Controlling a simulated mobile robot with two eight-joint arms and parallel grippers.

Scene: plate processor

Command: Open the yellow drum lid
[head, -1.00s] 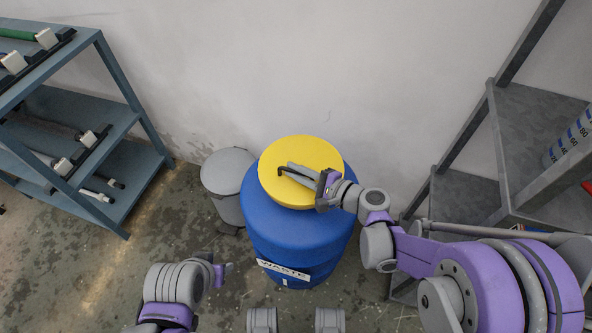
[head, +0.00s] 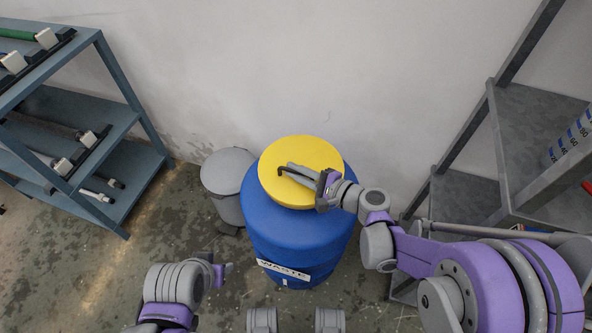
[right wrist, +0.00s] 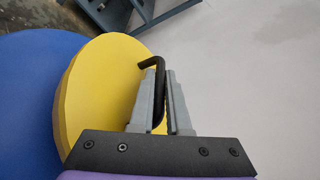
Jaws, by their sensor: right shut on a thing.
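The yellow lid (head: 322,157) sits on top of the blue drum (head: 296,235), which bears a "WASTE" label. The lid also shows in the right wrist view (right wrist: 95,95), with a black bent handle (right wrist: 155,75) on it. My right gripper (head: 296,170) reaches over the lid from the right and is shut on the handle. In the right wrist view its grey fingers (right wrist: 163,98) stand on both sides of the handle. My left gripper (head: 222,274) is low at the left of the drum, away from the lid; its finger opening is not clear.
A grey bin (head: 228,172) stands close to the drum's left. A blue shelf rack (head: 125,120) with tools is at the far left. A grey shelf (head: 535,115) stands at the right, near my right arm. A bare wall is behind the drum.

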